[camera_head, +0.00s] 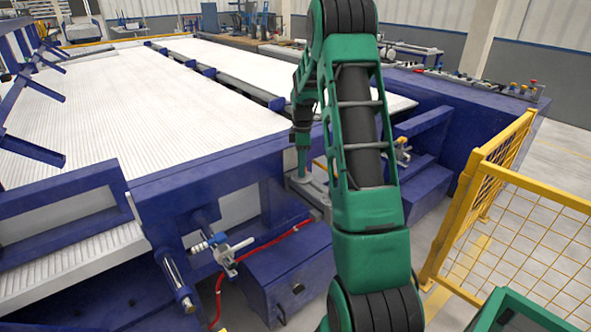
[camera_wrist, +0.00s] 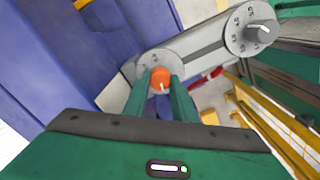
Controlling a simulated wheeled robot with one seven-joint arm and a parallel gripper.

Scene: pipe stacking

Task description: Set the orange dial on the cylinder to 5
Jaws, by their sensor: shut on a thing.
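The orange dial (camera_wrist: 161,78) sits at the near end of a grey metal cylinder (camera_wrist: 195,45) in the wrist view. A small white mark on the dial points toward the bottom of the picture. Numbers ring it, but they are too small to read surely and the fingers partly cover them. My gripper (camera_wrist: 161,88) has its two green fingers on either side of the dial, closed on it. In the head view my gripper (camera_head: 302,172) points down at the grey cylinder (camera_head: 313,190) beside the blue machine; the dial is hidden there.
A grey knob (camera_wrist: 260,35) with a numbered face is at the cylinder's other end. A red hose (camera_head: 275,241) runs along the blue machine frame (camera_head: 215,180). A yellow mesh fence (camera_head: 530,215) stands at right. Another valve (camera_head: 228,256) is at lower left.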

